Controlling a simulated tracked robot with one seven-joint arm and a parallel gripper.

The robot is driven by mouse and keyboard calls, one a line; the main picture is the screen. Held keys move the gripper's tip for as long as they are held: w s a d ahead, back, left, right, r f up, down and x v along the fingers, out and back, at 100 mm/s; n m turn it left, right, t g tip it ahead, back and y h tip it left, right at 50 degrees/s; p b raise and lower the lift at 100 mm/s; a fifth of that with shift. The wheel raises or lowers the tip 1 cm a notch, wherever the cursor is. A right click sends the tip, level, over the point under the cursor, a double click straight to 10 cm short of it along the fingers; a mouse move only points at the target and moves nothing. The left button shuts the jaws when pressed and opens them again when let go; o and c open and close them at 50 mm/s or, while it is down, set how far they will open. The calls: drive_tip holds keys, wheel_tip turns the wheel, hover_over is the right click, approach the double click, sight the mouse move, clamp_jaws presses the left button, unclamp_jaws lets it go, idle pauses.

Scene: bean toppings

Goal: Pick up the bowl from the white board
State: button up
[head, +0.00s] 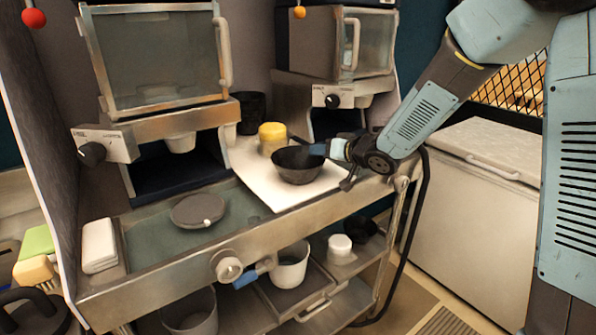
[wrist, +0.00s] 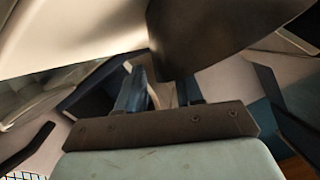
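The dark bowl (head: 297,168) is upright at the right part of the white board (head: 256,178). A gap beneath it is not clear to see. My gripper (head: 318,149) reaches in from the right, with its fingertips at the bowl's right rim. In the wrist view the dark bowl (wrist: 205,35) is close above the fingers, and its lower edge reaches down between them. The blue fingers of my gripper (wrist: 160,92) stand a little apart there. Whether they press on the bowl's wall cannot be told.
A yellow-topped jar (head: 272,138) stands on the board just behind the bowl. A dark container (head: 250,112) is farther back. A grey round lid (head: 197,210) lies on the counter to the left. Glass-fronted machines stand behind. A white pot (head: 289,265) is on the shelf below.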

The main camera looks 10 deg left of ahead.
clamp_jaws()
drive_tip(key=shift+r, duration=0.1)
idle(0.5)
